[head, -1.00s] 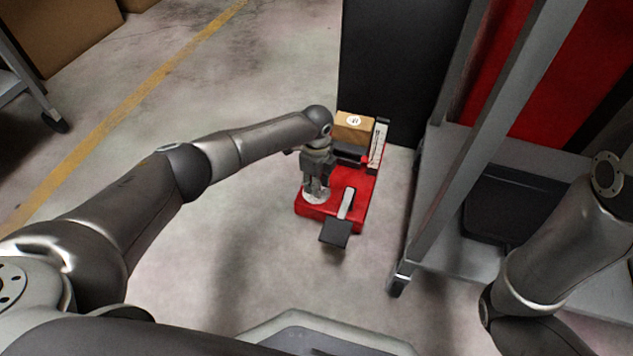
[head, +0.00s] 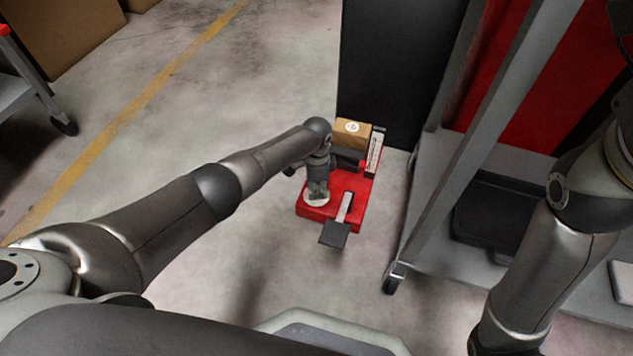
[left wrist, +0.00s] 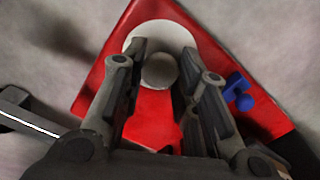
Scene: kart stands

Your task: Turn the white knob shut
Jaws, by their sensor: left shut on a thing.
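The white knob (head: 311,204) is a round white disc on the front left corner of a red base (head: 340,222), which stands on the floor. In the left wrist view the white disc (left wrist: 158,28) has a smaller grey round grip (left wrist: 160,71) at its middle. My left gripper (head: 316,199) reaches down to the knob from above. In the left wrist view the fingers of my left gripper (left wrist: 162,62) sit on either side of the round grip, shut on it. The fingers hide part of the disc. My right gripper is out of view.
Beside the knob a lever with a black pedal plate (head: 333,234) sticks out forward. A brown box (head: 352,133) and an upright scale (head: 375,153) are at the back. A blue part (left wrist: 238,92) is on the base's edge. A grey cart (head: 408,245) stands right; floor is clear left.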

